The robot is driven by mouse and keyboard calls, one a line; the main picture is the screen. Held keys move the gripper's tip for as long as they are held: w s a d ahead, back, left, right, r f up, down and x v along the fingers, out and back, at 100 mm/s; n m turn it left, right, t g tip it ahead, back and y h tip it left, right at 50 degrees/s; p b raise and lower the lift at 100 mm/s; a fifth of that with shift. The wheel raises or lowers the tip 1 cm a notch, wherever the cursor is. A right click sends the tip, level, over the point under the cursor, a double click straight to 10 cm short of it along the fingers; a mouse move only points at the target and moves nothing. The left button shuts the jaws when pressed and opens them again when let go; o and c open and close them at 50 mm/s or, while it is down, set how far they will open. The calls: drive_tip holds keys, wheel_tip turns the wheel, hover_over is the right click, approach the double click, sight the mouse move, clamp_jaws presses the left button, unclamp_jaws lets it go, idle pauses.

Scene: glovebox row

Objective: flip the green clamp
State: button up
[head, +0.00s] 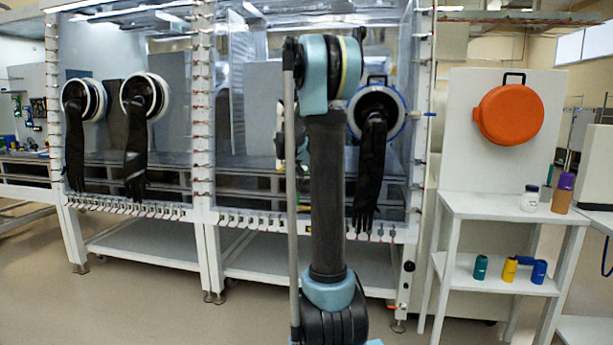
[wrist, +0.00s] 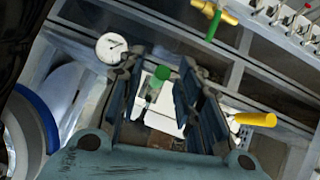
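In the wrist view, a short green handle (wrist: 160,76) stands over a white block (wrist: 162,116) and shows between my gripper's fingers; it looks like the green clamp. My gripper (wrist: 161,62) is open, with one dark blue finger on each side of the green handle. Gaps show between the handle and both fingers, so it is not gripped. Its depth relative to the fingertips is hard to tell. A second green handle (wrist: 214,24), on a yellow fitting, is at the top. In the head view my arm hides the gripper and the clamp.
A yellow handle (wrist: 255,119) lies just right of the right finger. A round white gauge (wrist: 111,46) is left of the left finger. A blue-rimmed glove port (wrist: 32,118) is at lower left. In the head view a black glove (head: 370,170) hangs right of my arm.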

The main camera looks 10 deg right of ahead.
drive_tip(key=v, duration=1)
drive_tip(key=shift+s+r, duration=0.2)
drive_tip(key=s+a+f+n+g+y, duration=0.1)
drive_tip(key=s+a+f+g+y, duration=0.1)
drive_tip(key=s+f, duration=0.6)
drive_tip(key=s+a+f+n+g+y, duration=0.2)
drive_tip(key=s+f, duration=0.7)
drive_tip(key=s, duration=1.3)
drive_tip(key=s+a+f+n+g+y, duration=0.1)
drive_tip(key=s+a+f, duration=0.3)
drive_tip(key=s+f, duration=0.5)
drive_tip(key=s+g+y, duration=0.1)
drive_tip(key=s, duration=0.6)
drive_tip(key=shift+a+f+n, duration=0.25)
drive_tip(key=shift+a+n, duration=0.05)
